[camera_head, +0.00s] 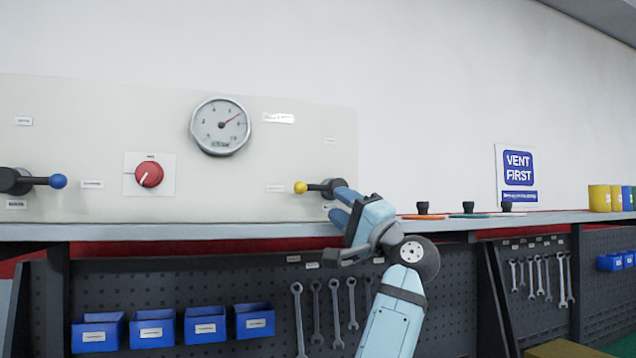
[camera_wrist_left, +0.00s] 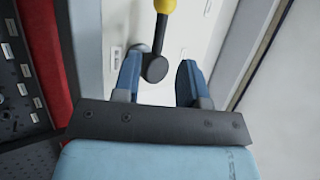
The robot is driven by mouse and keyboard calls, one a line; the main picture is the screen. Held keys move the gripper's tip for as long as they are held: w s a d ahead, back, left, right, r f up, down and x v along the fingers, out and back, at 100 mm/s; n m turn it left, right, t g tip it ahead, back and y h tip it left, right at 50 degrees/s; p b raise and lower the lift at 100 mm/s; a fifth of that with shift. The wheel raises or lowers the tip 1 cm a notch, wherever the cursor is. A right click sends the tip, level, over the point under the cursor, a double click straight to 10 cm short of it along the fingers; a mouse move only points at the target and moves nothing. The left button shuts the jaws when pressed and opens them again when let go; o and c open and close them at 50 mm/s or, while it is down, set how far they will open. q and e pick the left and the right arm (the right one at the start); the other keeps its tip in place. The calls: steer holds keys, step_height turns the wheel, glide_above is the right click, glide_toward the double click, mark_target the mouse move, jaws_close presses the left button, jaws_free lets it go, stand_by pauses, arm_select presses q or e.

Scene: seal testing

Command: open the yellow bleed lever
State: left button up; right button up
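The yellow bleed lever has a yellow ball knob (camera_head: 300,187) on a short black arm that points left, roughly level, from a dark pivot on the pale panel (camera_head: 240,180). My left gripper (camera_head: 342,207) is at the pivot end, just below and right of it, its blue fingers reaching toward the panel. In the left wrist view the knob (camera_wrist_left: 166,5) is at the top edge, and the black pivot (camera_wrist_left: 155,68) shows between the spread fingers (camera_wrist_left: 160,66), closer to the left one. The gripper is open; I cannot tell whether it touches the pivot. My right gripper is not in view.
A blue-knobbed lever (camera_head: 58,181), a red dial (camera_head: 149,174) and a round gauge (camera_head: 220,126) are on the panel. The bench edge (camera_head: 180,231) runs below the lever. Blue bins (camera_head: 152,328) and wrenches (camera_head: 334,310) hang under it. A "VENT FIRST" sign (camera_head: 518,170) is at right.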

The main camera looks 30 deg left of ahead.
mark_target(321, 190)
arm_select(q)
steer(key=p+x, duration=0.1)
steer(key=x, duration=0.6)
steer(key=shift+w+a+p, duration=0.1)
steer(key=shift+p, duration=0.2)
jaws_close()
